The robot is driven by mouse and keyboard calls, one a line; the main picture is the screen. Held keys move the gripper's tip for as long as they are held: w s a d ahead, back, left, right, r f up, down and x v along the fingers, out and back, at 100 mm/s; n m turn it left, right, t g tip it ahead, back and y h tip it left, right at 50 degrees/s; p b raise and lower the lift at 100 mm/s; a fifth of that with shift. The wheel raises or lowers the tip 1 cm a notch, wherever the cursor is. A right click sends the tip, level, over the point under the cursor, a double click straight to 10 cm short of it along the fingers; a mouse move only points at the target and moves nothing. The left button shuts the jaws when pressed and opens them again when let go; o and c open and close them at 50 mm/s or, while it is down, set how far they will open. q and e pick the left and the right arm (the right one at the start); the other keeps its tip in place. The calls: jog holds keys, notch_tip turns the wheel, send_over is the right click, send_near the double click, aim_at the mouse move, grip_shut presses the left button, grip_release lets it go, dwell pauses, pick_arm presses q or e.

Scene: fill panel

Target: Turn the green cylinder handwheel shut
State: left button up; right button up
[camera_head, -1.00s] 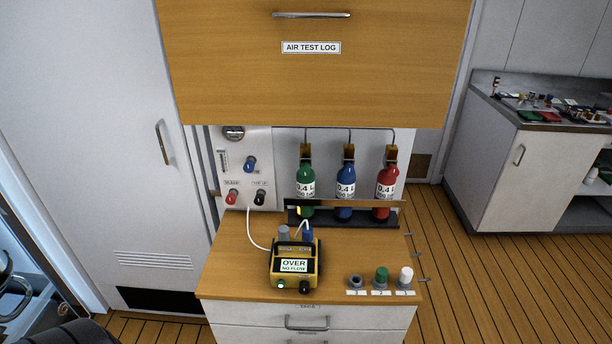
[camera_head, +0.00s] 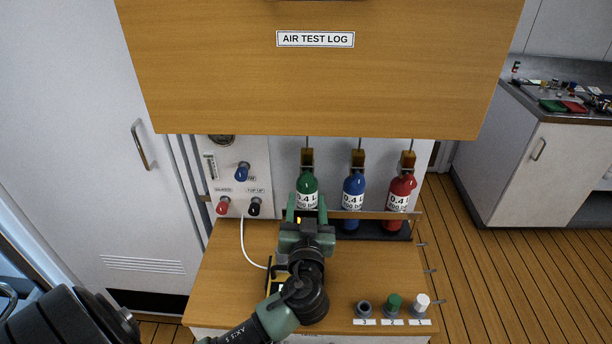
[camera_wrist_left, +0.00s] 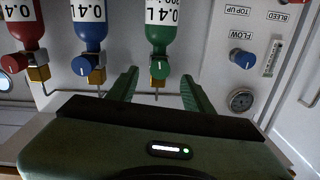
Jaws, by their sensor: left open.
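The green cylinder (camera_head: 308,186) stands upright at the left of a row of three, with a brass valve block (camera_head: 307,159) on top. In the left wrist view, which shows the cylinders upside down, its round green handwheel (camera_wrist_left: 159,68) sits at the cylinder's neck by the brass block. My left gripper (camera_head: 307,207) is in front of the green cylinder, fingers pointing at it. In the left wrist view the open fingers (camera_wrist_left: 158,88) lie one on each side of the handwheel's line, apparently short of it and touching nothing. My right gripper is not in view.
A wooden cabinet (camera_head: 310,80) overhangs above. A panel with knobs (camera_head: 242,172) is to the left. Small capped items (camera_head: 393,303) stand at the counter's front right.

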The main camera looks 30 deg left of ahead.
aim_at(306, 184)
pick_arm(q)
jog(key=w+a+p, duration=0.1)
jog(key=w+r, duration=0.1)
jog(key=shift+w+a+p, duration=0.3)
jog(key=shift+a+p, duration=0.05)
jog(key=shift+a, duration=0.05)
jog(key=x, duration=0.2)
jog(key=shift+w+a+f+p, duration=0.15)
jog(key=shift+w+f+p, duration=0.05)
jog(key=shift+f+p, duration=0.1)
jog(key=shift+w+a, duration=0.2)
jog(key=shift+w, duration=0.05)
jog(key=shift+f, duration=0.1)
grip_shut()
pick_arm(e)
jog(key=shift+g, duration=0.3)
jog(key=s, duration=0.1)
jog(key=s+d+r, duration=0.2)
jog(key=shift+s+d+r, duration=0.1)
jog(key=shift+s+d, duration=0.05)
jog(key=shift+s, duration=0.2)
